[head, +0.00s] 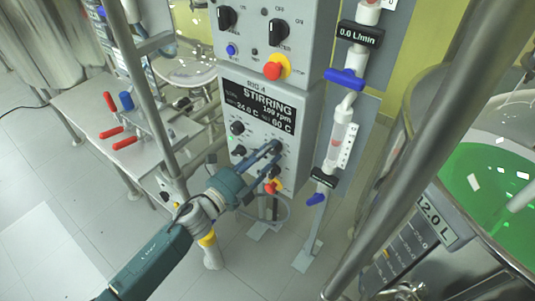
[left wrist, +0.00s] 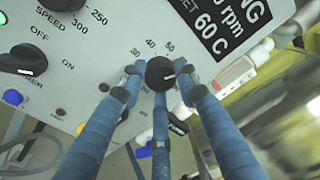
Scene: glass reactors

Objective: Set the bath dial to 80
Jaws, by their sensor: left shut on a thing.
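The bath dial is a round black knob with a white line (left wrist: 160,72), seen in the left wrist view on the grey control panel (left wrist: 100,55). The numbers 30, 40 and 50 show around its far side; the rest of its scale is hidden by my fingers. My left gripper (head: 274,158) reaches the lower right of the panel in the head view. In the left wrist view the blue fingers of the left gripper (left wrist: 160,85) are closed around the dial. The panel display (head: 259,106) reads STIRRING and a set value of 60 C. My right gripper is not in view.
A speed knob (left wrist: 63,5) and an ON/OFF knob (left wrist: 23,60) sit beside the dial. A red stop button (head: 272,70) is above. Flow tubes with blue valves (head: 344,78) stand right of the panel, and a green-filled vessel (head: 490,185) stands far right. Metal posts cross the view.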

